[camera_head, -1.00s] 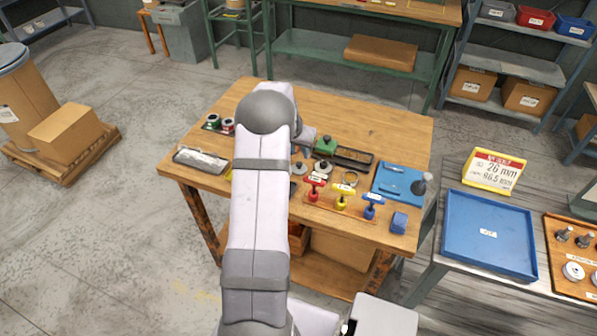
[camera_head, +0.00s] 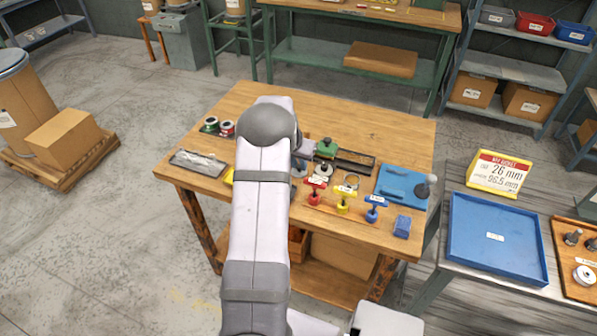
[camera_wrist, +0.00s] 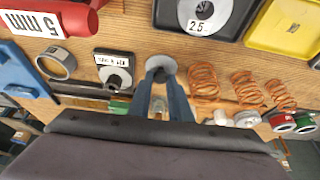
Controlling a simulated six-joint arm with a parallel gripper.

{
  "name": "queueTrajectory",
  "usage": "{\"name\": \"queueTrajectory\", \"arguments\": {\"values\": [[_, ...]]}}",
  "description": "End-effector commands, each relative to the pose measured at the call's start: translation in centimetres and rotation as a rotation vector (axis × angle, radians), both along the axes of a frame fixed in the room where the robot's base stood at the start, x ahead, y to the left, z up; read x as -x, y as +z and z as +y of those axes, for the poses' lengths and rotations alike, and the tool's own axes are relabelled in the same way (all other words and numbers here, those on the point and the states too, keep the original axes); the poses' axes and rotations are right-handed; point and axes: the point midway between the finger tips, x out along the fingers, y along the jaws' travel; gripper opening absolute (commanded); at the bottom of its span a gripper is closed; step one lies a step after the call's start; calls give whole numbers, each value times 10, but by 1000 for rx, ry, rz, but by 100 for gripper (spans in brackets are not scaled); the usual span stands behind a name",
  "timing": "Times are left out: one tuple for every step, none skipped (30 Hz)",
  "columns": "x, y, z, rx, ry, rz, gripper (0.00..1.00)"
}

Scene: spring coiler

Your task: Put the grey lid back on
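A grey round disc (camera_wrist: 161,64), which looks like the lid, shows at the fingertips of my gripper (camera_wrist: 161,82) in the wrist view. The two blue-grey fingers stand apart with a narrow gap, and the disc's near edge lies between the tips. I cannot tell whether they are shut on it. Beside it on the left is a dark labelled block with a grey ring and a dark centre (camera_wrist: 116,78).
Copper springs (camera_wrist: 210,83) and two spools (camera_wrist: 281,122) lie right of the disc in the wrist view. A grey ring (camera_wrist: 56,65) lies left. Red, yellow and blue-handled tools (camera_head: 343,198) stand at the table's front. A blue tray (camera_head: 497,245) is on the side table.

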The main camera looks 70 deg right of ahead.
Motion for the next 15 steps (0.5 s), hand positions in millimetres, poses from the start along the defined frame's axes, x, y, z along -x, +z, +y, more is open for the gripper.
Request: {"name": "queueTrajectory", "arguments": {"values": [[0, 0, 0, 0, 0, 0, 5], [0, 0, 0, 0, 0, 0, 5], [0, 0, 0, 0, 0, 0, 5], [0, 0, 0, 0, 0, 0, 5], [0, 0, 0, 0, 0, 0, 5], [0, 0, 0, 0, 0, 0, 5], [0, 0, 0, 0, 0, 0, 5], [0, 1, 0, 0, 0, 0, 5], [0, 1, 0, 0, 0, 0, 5], [0, 2, 0, 0, 0, 0, 5], [0, 2, 0, 0, 0, 0, 5], [0, 3, 0, 0, 0, 0, 5], [0, 4, 0, 0, 0, 0, 5], [0, 5, 0, 0, 0, 0, 5], [0, 6, 0, 1, 0, 0, 5]]}}
